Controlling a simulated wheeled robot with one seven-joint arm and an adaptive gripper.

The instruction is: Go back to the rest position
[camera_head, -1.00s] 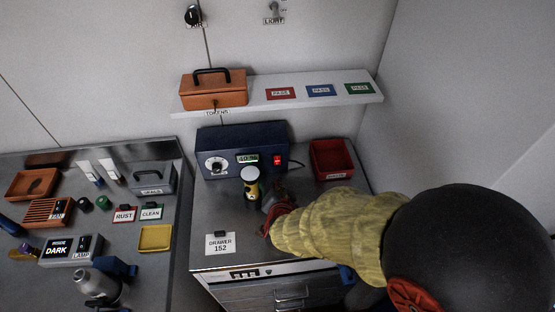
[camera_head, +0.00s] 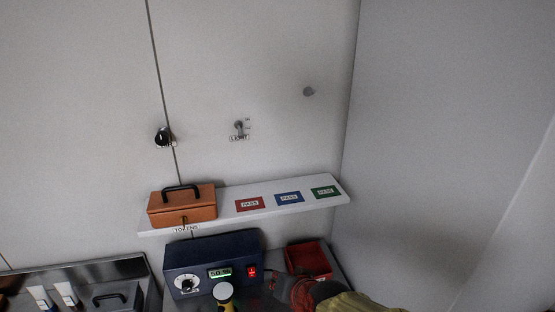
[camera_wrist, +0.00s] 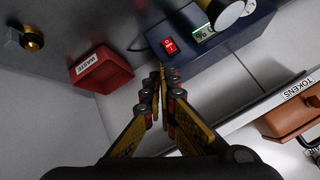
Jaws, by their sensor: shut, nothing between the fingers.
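My gripper (camera_wrist: 161,75) shows in the wrist view with its fingers together and nothing between them. In the head view, my gripper (camera_head: 285,287) is at the bottom, in front of the red bin and to the right of the blue box's red switch. My yellow-sleeved arm runs off the bottom edge. The gripper's fingertips are hard to make out there.
The blue device (camera_head: 213,262) with dial, display and red switch stands under the shelf (camera_head: 230,206). The red waste bin (camera_head: 308,259) also shows in the wrist view (camera_wrist: 101,74). An orange tokens box (camera_head: 182,207) and three pass cards sit on the shelf.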

